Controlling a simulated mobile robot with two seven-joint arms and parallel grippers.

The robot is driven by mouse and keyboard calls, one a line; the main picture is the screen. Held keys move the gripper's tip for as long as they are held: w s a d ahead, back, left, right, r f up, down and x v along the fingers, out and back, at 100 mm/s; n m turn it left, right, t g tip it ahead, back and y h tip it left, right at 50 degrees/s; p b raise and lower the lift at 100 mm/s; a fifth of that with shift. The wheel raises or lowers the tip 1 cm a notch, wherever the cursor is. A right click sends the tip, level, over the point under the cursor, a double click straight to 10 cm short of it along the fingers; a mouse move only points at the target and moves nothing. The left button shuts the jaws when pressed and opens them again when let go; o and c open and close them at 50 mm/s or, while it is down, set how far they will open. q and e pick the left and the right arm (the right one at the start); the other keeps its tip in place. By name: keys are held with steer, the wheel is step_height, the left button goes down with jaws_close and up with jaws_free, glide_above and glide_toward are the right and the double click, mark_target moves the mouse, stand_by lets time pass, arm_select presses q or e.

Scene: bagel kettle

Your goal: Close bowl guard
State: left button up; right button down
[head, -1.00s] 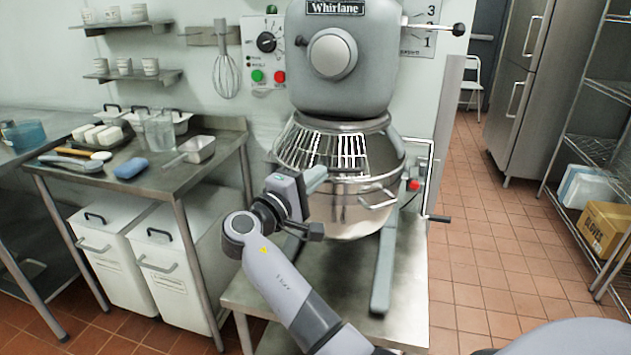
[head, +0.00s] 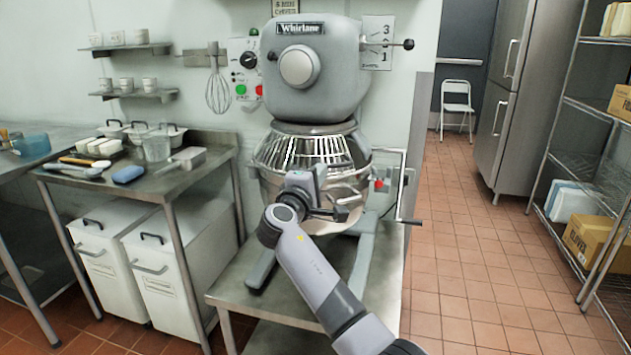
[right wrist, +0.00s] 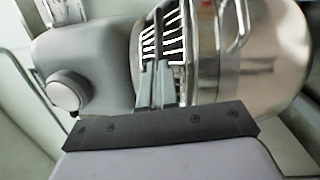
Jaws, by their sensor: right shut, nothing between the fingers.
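The bowl guard (head: 300,150) is a cage of pale wire bars around the front of the mixer, between the grey head and the steel bowl (head: 345,190). Its bars reach across most of the bowl's front rim. I cannot tell whether it is fully closed. My right gripper (head: 318,172) is in front of the bowl and guard and covers part of them. In the right wrist view its fingers (right wrist: 156,82) are together and empty, with their tips close to the guard's bars (right wrist: 172,35). Contact is unclear. My left gripper is out of view.
The mixer (head: 318,75) stands on a steel table (head: 285,298). A bowl lift crank (head: 405,219) sticks out at its right. A side table (head: 185,178) with containers and tools is at the left. A wire shelf (head: 590,185) stands at the far right, beyond open tiled floor.

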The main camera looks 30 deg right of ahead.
mark_target(348, 165)
steer(key=shift+s+d, duration=0.25)
steer(key=shift+d, duration=0.25)
steer(key=shift+s+d, duration=0.2)
steer(key=shift+d, duration=0.25)
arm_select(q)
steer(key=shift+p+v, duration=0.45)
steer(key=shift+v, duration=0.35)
arm_select(e)
steer(key=shift+s+d, duration=0.35)
steer(key=shift+d, duration=0.5)
steer(key=shift+s+d, duration=0.3)
steer(key=shift+d, duration=0.5)
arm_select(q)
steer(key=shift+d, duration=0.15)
arm_select(e)
steer(key=shift+f, duration=0.1)
